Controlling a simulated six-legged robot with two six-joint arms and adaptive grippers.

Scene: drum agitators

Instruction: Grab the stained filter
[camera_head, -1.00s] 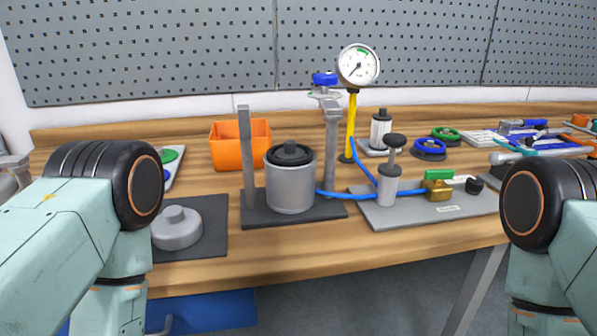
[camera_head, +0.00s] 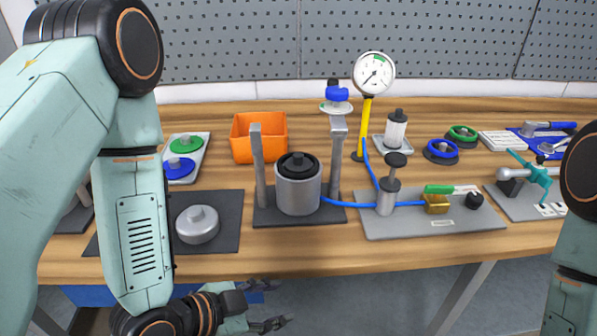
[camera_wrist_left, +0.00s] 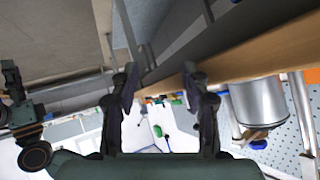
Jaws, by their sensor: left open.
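No filter with visible stains can be made out. A white filter cartridge with a black cap (camera_head: 397,130) stands on a small plate at the back of the bench. A grey metal canister with a black lid (camera_head: 298,190) stands between two uprights; its inside is hidden. A metal canister (camera_wrist_left: 258,102) also shows at the right of the left wrist view. My left gripper (camera_head: 278,304) is open and empty, low in front of the bench edge and below the tabletop. It is well apart from the cartridge and canister. Only part of my right arm shows, without its gripper.
An orange bin (camera_head: 258,138) stands behind the canister. A pressure gauge (camera_head: 374,72) on a yellow post and a hand pump (camera_head: 387,190) with blue hose stand right of it. A round grey lid (camera_head: 198,225) lies on a dark mat to the left.

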